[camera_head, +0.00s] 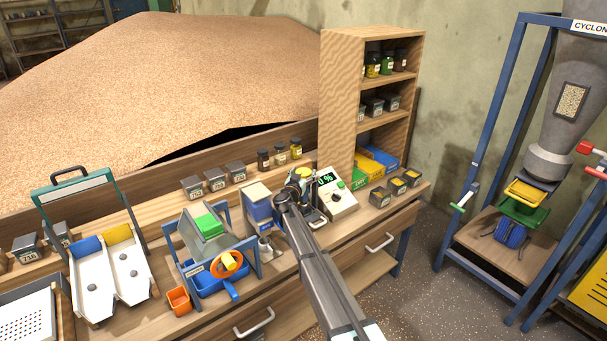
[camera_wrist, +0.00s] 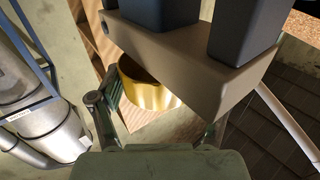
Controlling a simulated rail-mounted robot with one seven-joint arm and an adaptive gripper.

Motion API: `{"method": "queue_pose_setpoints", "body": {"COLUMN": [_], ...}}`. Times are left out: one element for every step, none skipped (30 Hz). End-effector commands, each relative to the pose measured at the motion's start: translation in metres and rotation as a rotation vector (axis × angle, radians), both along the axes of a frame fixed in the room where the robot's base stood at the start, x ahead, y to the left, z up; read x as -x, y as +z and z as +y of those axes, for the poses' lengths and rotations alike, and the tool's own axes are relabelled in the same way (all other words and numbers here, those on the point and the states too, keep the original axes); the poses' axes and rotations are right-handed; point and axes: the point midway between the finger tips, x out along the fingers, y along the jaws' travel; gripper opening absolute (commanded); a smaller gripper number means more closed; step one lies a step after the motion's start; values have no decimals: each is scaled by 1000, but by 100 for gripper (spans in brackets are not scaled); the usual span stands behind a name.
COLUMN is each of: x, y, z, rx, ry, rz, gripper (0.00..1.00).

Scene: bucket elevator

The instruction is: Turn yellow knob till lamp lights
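A yellow round knob (camera_head: 305,172) shows at the bench's back, beside a pale box (camera_head: 338,196) with a green lit display showing a % sign. In the wrist view a shiny yellow cylinder (camera_wrist: 147,90), which looks like this knob, lies beyond and between my fingertips. A brown block partly covers its right side. My gripper (camera_head: 303,196) is at the knob, left of the pale box. In the wrist view my gripper (camera_wrist: 155,120) is open, its fingers apart on either side. Contact with the knob cannot be told. I cannot make out a lamp.
A brown block with dark blue posts (camera_wrist: 185,55) is close above my fingers in the wrist view. A blue-framed stand (camera_head: 205,255) with an orange ring and a blue-and-white container (camera_head: 257,203) are to the left. Small dark tins (camera_head: 397,186) sit to the right. A wooden shelf (camera_head: 342,100) stands behind.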

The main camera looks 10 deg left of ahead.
Motion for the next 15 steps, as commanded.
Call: {"method": "queue_pose_setpoints", "body": {"x": [0,0,0,0,0,0,0,0,0,0,0,1,1,1,1], "y": [0,0,0,0,0,0,-1,-1,-1,0,0,1,3,5,9], "z": [0,0,0,0,0,0,0,0,0,0,0,0,0,0,0], "rx": [0,0,-1,-1,-1,-1,-1,-1,-1,-2,-2,-2,-1,-1,-2], "ry": [0,0,0,0,0,0,0,0,0,0,0,0,0,0,-1], "rz": [0,0,0,0,0,1,1,1,1,1,1,0,0,0,0], "gripper": [95,95,95,95,95,95,95,95,95,95,95,95,95,95,95]}}
